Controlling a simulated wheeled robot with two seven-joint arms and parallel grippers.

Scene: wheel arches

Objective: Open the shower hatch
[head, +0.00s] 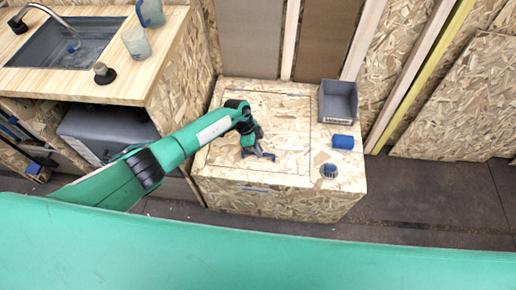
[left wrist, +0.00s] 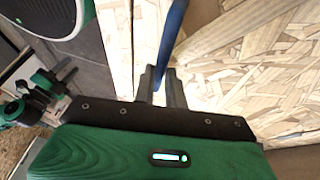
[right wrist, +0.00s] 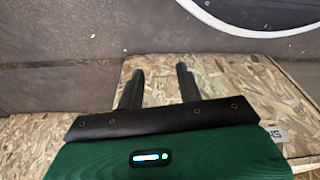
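The shower hatch (head: 287,125) is a panel in the top of the wooden chipboard box (head: 290,203). It looks flat, level with the rest of the top. My left gripper (head: 256,154) is over the front part of the hatch. A blue strap (head: 268,156) is at its fingertips. In the left wrist view the strap (left wrist: 172,35) runs down between the close-set fingers (left wrist: 162,85), which look shut on it. My right gripper (right wrist: 158,85) shows only in the right wrist view, with its fingers apart and nothing between them.
A grey bin (head: 338,102), a blue roll (head: 343,142) and a round dark fitting (head: 329,171) are on the box's right strip. A counter with a sink (head: 65,45) stands at left. Dark floor (head: 440,190) is free at right.

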